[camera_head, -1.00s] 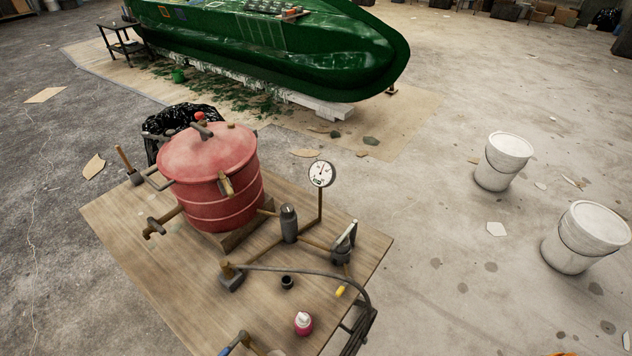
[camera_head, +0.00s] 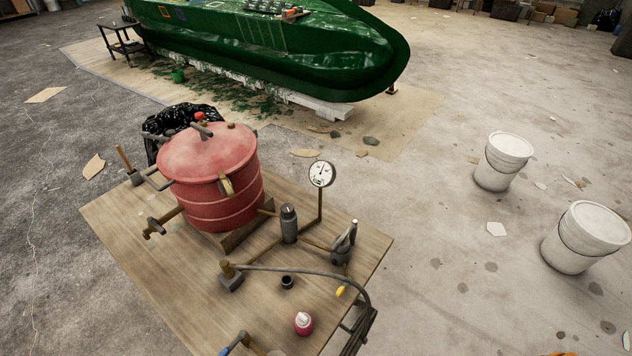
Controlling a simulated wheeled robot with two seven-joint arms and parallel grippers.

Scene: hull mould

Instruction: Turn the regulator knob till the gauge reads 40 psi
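The pressure gauge (camera_head: 321,174) has a round white face and stands on a brass pipe above the wooden table (camera_head: 150,270). Its needle and numbers are too small to read. A dark grey upright cylinder with a pale mark on its top, which looks like the regulator knob (camera_head: 289,222), stands on the brass pipe left of the gauge stem. The red pressure pot (camera_head: 210,180) with its lid stands on a wooden block behind it, to the left. Neither gripper shows in the view, and nothing touches the knob.
A grey lever fitting (camera_head: 343,243) stands right of the knob. A dark hose (camera_head: 310,272) curves over the table's right edge. A small black cup (camera_head: 287,282) and a pink bottle (camera_head: 303,323) stand near the front. White buckets (camera_head: 503,160) stand on the floor at right. Beyond is a green hull (camera_head: 280,45).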

